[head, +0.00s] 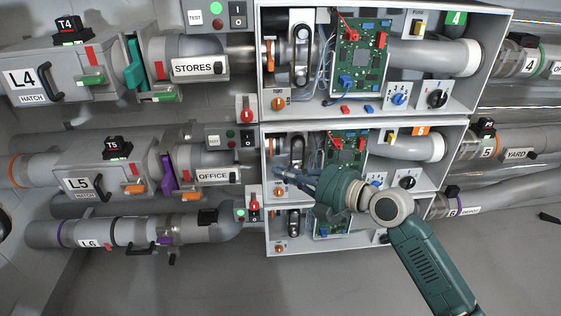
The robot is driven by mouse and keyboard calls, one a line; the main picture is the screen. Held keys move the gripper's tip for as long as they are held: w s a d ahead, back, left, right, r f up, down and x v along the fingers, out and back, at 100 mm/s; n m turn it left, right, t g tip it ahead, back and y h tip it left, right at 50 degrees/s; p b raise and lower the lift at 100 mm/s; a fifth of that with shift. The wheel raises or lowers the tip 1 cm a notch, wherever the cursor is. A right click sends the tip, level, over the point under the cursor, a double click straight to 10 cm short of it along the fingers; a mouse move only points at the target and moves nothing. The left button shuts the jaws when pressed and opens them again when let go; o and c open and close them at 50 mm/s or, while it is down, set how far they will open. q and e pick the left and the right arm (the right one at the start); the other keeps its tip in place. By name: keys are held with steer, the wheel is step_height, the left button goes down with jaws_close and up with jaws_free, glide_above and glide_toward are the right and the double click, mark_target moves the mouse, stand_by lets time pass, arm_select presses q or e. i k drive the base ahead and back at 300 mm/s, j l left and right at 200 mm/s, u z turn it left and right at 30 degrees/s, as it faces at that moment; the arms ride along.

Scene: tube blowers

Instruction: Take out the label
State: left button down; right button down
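Several labels show, and I cannot tell which one the task means. A white STORES label (193,69) sits on the upper tube, and an OFFICE label (212,176) on the middle tube. A YARD label (516,154) is at the right. A green number 4 tag (455,18) and an orange tag (421,131) are on the open boxes. My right gripper (284,174) reaches left into the middle open box (264,150), near its orange knob. Its fingertips are small and overlap the box contents, so its opening is unclear. My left gripper is not in view.
The upper open box (258,60) holds a green circuit board (359,58), wires and knobs. A lower open box (270,235) is partly behind my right arm. Hatch units L4 (60,80) and L5 (90,183) stand at the left. The floor in front is clear.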

mark_target(231, 174)
steer(key=k+l, duration=0.45)
steer(key=l, duration=0.25)
steer(key=k+l, duration=0.25)
steer(key=l, duration=0.15)
